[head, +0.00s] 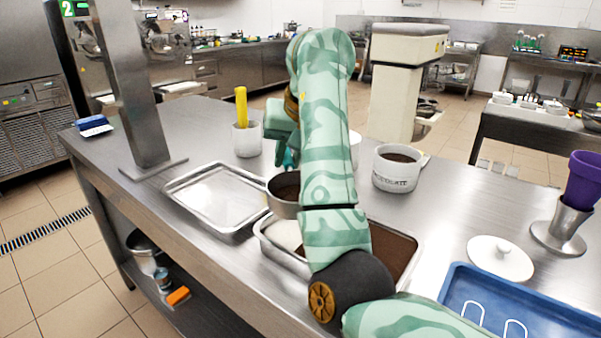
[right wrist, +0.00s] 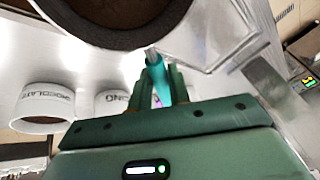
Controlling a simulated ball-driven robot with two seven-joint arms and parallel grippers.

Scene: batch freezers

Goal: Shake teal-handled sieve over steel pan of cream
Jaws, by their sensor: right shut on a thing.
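My right gripper (head: 284,148) is shut on the teal handle (right wrist: 158,80) of the sieve. My arm hides much of the grip in the head view. The steel sieve (head: 284,209) looks about level and holds dark brown powder; its round bowl also fills the top of the right wrist view (right wrist: 170,22). The steel pan (head: 268,252) lies below and in front of it. White cream (head: 283,231) shows at the pan's left end and dark brown covers its right part (head: 398,250). My arm hides the pan's middle. My left gripper is not in view.
An empty steel tray (head: 212,196) lies left of the pan. A white tub labelled chocolate (head: 396,180) and a white container with a yellow handle (head: 247,140) stand behind. A white lid (head: 500,258), blue tray (head: 447,283) and purple cup (head: 583,180) are at right. A steel post (head: 132,90) stands left.

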